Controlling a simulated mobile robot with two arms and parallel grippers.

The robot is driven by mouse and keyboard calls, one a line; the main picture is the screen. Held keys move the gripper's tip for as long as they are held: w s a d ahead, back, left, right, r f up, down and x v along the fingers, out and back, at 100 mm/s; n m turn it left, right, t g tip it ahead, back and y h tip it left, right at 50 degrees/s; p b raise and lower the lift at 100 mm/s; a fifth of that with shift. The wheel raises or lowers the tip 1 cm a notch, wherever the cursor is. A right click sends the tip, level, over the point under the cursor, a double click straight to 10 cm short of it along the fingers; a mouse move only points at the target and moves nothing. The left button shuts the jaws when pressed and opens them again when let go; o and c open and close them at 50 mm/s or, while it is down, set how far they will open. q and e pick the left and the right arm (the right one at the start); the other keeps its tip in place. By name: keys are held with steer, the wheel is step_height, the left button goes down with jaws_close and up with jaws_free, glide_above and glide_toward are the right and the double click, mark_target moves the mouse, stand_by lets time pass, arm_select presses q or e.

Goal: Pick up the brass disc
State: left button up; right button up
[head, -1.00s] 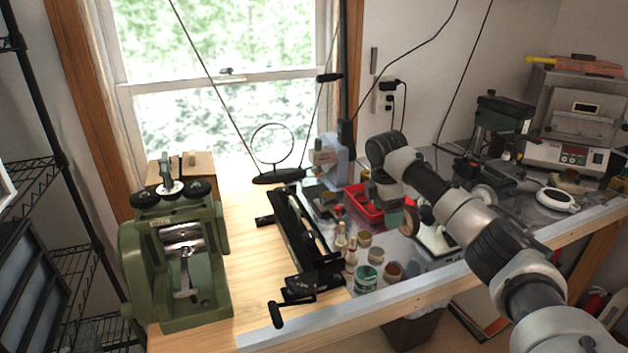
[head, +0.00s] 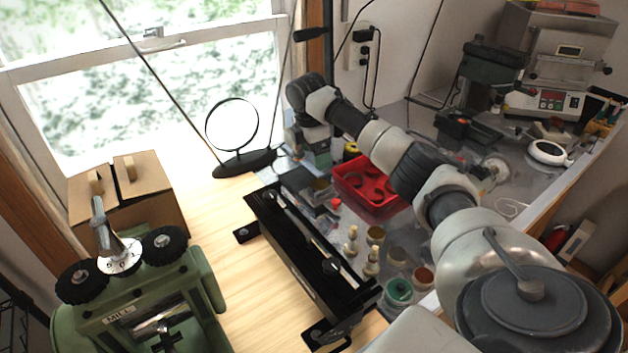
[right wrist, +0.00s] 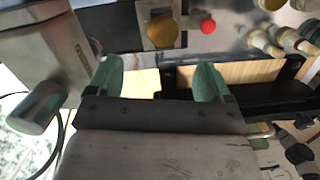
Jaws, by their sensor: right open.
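The brass disc (right wrist: 163,31) shows at the top middle of the right wrist view as a round golden face against a grey metal block. In the head view, a small brownish shape (head: 321,184) near the red cap seems to be it, but it is too small to be sure. My right gripper (right wrist: 158,80) is open, its two green fingers apart with nothing between them. The disc lies beyond the fingertips, apart from them. In the head view my right gripper (head: 318,150) hangs over the back of the bench, its fingertips hard to make out. My left gripper is not in view.
A red cap (right wrist: 207,26) sits beside the disc. A red bin (head: 365,190), wooden-topped bottles (head: 372,262) and jars (head: 398,291) stand close by. A long black tool (head: 300,255) crosses the bench. A ring stand (head: 245,162) is at left. Bare wood (head: 215,215) lies left.

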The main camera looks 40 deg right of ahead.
mark_target(320, 184)
steer(key=f, duration=0.3)
steer(key=shift+s+d+f, duration=0.2)
steer(key=shift+s+d, duration=0.05)
steer(key=shift+s, duration=0.05)
step_height(320, 184, down, 5)
steer(key=shift+s+d+r+p, duration=0.1)
steer(key=shift+s+p, duration=0.05)
steer(key=shift+p, duration=0.9)
steer(key=shift+f, duration=0.35)
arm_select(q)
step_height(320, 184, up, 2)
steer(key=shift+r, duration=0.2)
arm_select(e)
steer(key=shift+c, duration=0.5)
steer(key=c, duration=0.9)
